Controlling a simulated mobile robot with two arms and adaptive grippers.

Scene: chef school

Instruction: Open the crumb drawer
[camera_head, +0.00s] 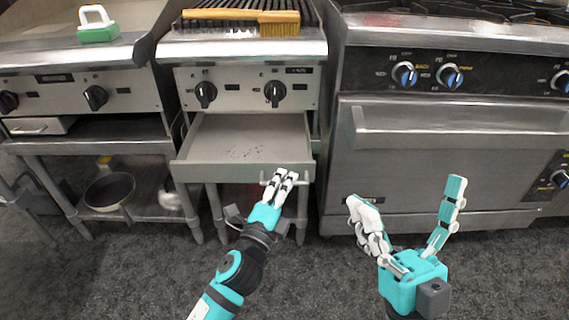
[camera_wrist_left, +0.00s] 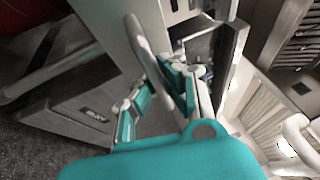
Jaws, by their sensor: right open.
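The crumb drawer (camera_head: 215,135) is a shallow metal tray under the middle grill unit. It is pulled well out and dark crumbs lie on its floor. My left gripper (camera_head: 284,178) is at the right part of its front, with its fingers close together on the drawer handle (camera_head: 266,183). In the left wrist view the pale handle bar (camera_wrist_left: 150,50) runs between the fingers (camera_wrist_left: 165,95); the exact contact is partly hidden. My right gripper (camera_head: 408,205) is open and empty in front of the oven, apart from the drawer.
A wooden-handled brush (camera_head: 240,15) lies on the grill above. A green and white scrubber (camera_head: 98,25) sits on the left unit. A pan (camera_head: 109,190) stands on the lower left shelf. The oven (camera_head: 450,165) stands right of the drawer. The floor in front is clear.

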